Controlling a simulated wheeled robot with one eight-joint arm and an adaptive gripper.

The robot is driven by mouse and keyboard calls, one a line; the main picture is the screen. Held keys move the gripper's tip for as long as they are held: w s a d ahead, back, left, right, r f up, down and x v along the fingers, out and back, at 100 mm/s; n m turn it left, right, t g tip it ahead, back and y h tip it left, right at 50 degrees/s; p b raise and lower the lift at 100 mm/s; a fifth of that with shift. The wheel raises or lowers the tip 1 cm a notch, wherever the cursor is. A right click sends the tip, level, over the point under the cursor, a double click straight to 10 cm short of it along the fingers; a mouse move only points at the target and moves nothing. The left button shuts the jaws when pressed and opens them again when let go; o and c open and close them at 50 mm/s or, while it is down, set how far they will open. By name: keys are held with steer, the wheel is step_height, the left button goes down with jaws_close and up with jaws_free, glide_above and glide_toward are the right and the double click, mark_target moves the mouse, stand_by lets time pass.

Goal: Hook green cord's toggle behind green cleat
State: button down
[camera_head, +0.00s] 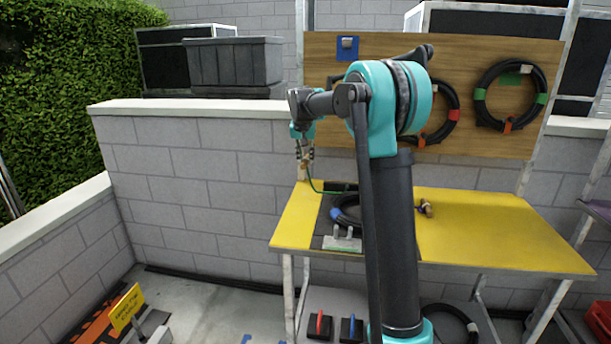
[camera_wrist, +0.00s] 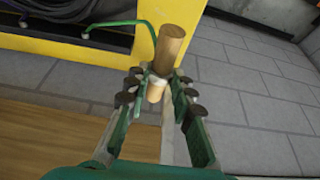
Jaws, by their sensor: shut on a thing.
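My gripper (camera_head: 304,156) hangs at the left end of the yellow table, above its surface. In the wrist view my gripper (camera_wrist: 157,84) is shut on a wooden toggle (camera_wrist: 170,48), which sticks out beyond both sides of the fingers. The green cord (camera_wrist: 112,24) runs from the toggle to the left in the wrist view. In the head view the green cord (camera_head: 316,187) sags from the gripper towards a black coil (camera_head: 345,213) on the table. A two-pronged metal cleat (camera_head: 343,242) with a pale greenish base stands at the table's front edge.
The yellow table (camera_head: 500,230) is mostly clear on the right. A small brownish fitting (camera_head: 426,208) lies right of my arm. A wooden board (camera_head: 460,65) with hung coils stands behind. A grey block wall (camera_head: 200,165) is at the left. My arm hides part of the table.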

mark_target(306, 168)
step_height(306, 168, up, 4)
steer(key=shift+f, duration=4.35)
steer(key=shift+f, duration=0.1)
steer(key=shift+f, duration=0.65)
steer(key=s+d+m+g+h, duration=0.1)
steer(key=s+d+m+g, duration=0.1)
steer(key=s+m, duration=0.7)
steer(key=s+d+m+g+h, duration=0.2)
steer(key=s+d+m+g, duration=0.1)
steer(key=s+m, duration=0.6)
steer(key=shift+s+d, duration=0.25)
steer(key=shift+s, duration=0.35)
